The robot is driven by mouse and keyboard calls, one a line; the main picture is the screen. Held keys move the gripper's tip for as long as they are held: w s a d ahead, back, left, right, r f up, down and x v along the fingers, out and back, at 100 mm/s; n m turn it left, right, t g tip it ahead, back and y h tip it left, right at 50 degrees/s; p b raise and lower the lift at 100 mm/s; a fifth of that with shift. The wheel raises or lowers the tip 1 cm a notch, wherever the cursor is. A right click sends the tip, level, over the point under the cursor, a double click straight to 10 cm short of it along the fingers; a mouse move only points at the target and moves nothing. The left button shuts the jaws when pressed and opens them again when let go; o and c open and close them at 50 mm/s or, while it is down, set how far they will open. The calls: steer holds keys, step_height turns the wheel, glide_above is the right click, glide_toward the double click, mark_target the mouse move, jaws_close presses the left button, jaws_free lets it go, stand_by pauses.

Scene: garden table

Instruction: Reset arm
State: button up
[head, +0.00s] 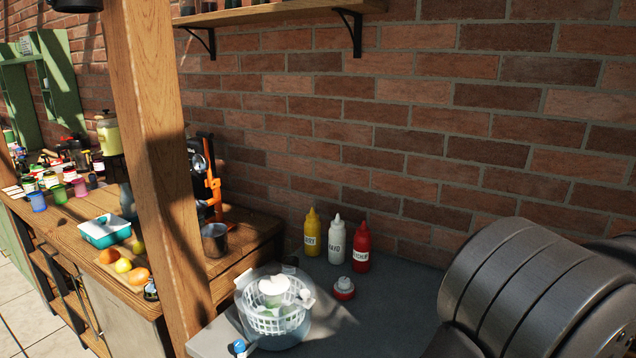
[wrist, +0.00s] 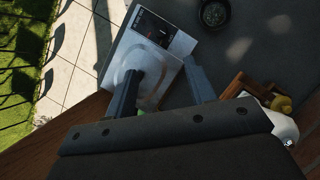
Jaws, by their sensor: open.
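Whether the fingers touch the device cannot be told. A small green bit shows near the base of the left finger, mostly hidden. My gripper does not show in the head view.
In the head view, a white basket (head: 272,318) stands on the grey counter (head: 385,310), near yellow (head: 312,235), white (head: 336,242) and red (head: 361,248) bottles. A wooden post (head: 160,150) rises at left. A dark round bowl (wrist: 213,13) shows in the wrist view.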

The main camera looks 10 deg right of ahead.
steer(key=x, duration=1.6)
steer(key=shift+a+f, duration=0.1)
steer(key=shift+a, duration=0.05)
